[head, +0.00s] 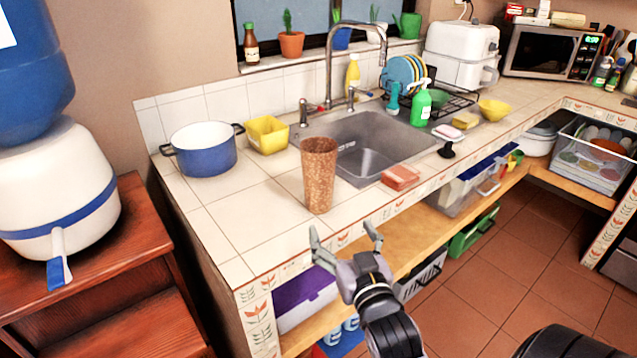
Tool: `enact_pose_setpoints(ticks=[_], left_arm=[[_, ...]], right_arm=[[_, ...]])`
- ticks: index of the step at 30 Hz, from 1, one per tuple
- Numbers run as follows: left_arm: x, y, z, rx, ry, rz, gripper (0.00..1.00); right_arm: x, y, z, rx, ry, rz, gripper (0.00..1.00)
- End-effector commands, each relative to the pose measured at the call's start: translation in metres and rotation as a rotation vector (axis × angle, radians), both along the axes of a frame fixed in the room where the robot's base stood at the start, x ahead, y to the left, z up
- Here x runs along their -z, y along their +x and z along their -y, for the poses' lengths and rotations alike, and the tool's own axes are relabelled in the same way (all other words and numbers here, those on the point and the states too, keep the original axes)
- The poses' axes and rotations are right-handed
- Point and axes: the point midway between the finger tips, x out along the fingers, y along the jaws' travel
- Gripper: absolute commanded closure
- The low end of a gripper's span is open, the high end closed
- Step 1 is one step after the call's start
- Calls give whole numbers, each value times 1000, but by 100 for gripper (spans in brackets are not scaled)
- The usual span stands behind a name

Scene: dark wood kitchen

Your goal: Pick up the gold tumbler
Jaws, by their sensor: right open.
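The gold tumbler (319,178) is tall, brownish gold and speckled. It stands upright on the tiled counter (240,222), near the front edge and just left of the sink. My right gripper (344,232) is open and empty in front of the counter's edge. Its two fingers point up toward the tumbler, which is a little beyond them and does not appear to be touched. My left gripper does not show.
A blue pot (203,158) and a yellow container (267,135) stand left of the sink (375,140). A green spray bottle (421,105) is behind. Counter left of the tumbler is clear.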

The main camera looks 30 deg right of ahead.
Motion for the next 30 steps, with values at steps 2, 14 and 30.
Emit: enact_pose_setpoints(ticks=[2,14,30], left_arm=[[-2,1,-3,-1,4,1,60],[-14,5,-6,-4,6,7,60],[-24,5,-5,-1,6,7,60]], right_arm=[[-5,9,4,2,-3,10,18],[-6,89,30,2,-4,8,18],[-12,148,48,1,-3,7,18]])
